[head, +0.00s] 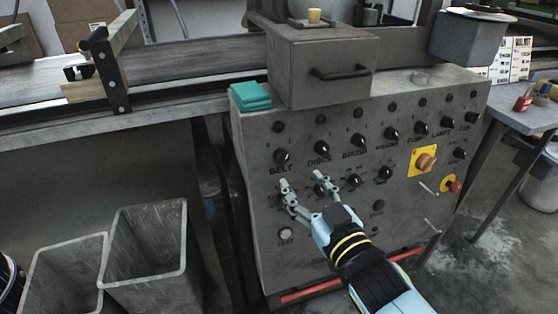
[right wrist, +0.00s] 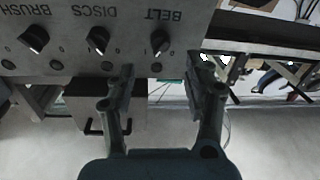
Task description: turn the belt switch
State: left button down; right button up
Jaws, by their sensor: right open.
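The belt switch (head: 282,156) is a black rotary knob above the label BELT on the grey control panel, at the left end of the knob row. My right gripper (head: 301,181) is open and empty in front of the panel, its fingertips just below the BELT and DISCS labels. In the right wrist view, where labels appear upside down, the belt switch (right wrist: 160,41) shows beyond the gap between the open fingers (right wrist: 159,66). The fingers look apart from the knob. My left gripper is not in view.
The discs knob (head: 321,148) sits right beside the belt switch, with several more knobs along the panel. A yellow-plated orange switch (head: 426,161) and a red button (head: 453,187) are at the right. A teal cloth (head: 250,96) lies on the panel top. Grey bins (head: 146,246) stand lower left.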

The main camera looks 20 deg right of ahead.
aim_at(286, 162)
jog(key=w, duration=0.4)
jog(key=w+a+b, duration=0.1)
jog(key=w, duration=0.1)
jog(key=shift+w+f, duration=0.1)
jog(key=shift+w, duration=0.9)
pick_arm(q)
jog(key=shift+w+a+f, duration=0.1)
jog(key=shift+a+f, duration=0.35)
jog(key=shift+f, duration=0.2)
pick_arm(e)
grip_shut()
